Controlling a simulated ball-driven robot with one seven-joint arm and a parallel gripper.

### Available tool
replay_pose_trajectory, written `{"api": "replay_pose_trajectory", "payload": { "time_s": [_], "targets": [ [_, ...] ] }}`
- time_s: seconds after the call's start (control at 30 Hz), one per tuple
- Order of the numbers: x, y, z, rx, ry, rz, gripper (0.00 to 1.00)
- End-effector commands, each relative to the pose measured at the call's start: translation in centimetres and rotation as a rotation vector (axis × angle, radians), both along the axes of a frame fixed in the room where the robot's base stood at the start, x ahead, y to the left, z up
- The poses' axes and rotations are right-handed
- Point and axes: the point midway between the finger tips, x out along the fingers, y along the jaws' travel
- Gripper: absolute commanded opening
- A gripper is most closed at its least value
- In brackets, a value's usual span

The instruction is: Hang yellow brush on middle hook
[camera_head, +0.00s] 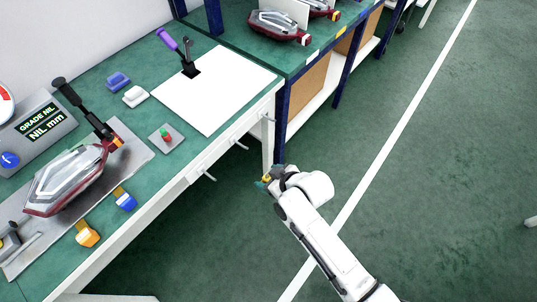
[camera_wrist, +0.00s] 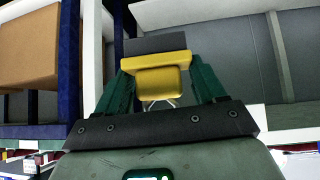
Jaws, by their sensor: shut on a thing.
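The yellow brush (camera_wrist: 155,82) is held between the two green fingers of my gripper (camera_wrist: 160,86) in the wrist view. A dark grey part, perhaps its bristles, shows at its far side. In the head view my gripper (camera_head: 263,183) is to the right of the table's front edge, with a small bit of the yellow brush (camera_head: 266,179) showing. Others are the near hook (camera_head: 208,177) and the far hook (camera_head: 269,119).
A blue-legged bench (camera_head: 283,104) stands behind. The floor to the right is open.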

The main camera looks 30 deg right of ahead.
Motion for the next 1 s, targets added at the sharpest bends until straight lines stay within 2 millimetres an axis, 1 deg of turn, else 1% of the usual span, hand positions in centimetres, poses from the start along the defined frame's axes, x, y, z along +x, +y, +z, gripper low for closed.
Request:
{"api": "replay_pose_trajectory", "payload": {
  "time_s": [0.03,0.1,0.23,0.33,0.8,1.0],
  "targets": [
    [0.2,0.1,2.1,0.001,-0.002,0.012,0.33],
    [0.4,0.0,3.0,0.001,-0.006,0.025,0.33],
    [0.6,-0.1,3.9,0.002,-0.010,0.042,0.33],
    [0.7,0.0,4.2,0.003,-0.012,0.051,0.33],
    [0.8,-0.1,4.3,0.006,-0.013,0.052,0.33],
    [2.2,0.4,4.0,0.007,-0.013,0.054,0.33]
  ]
}}
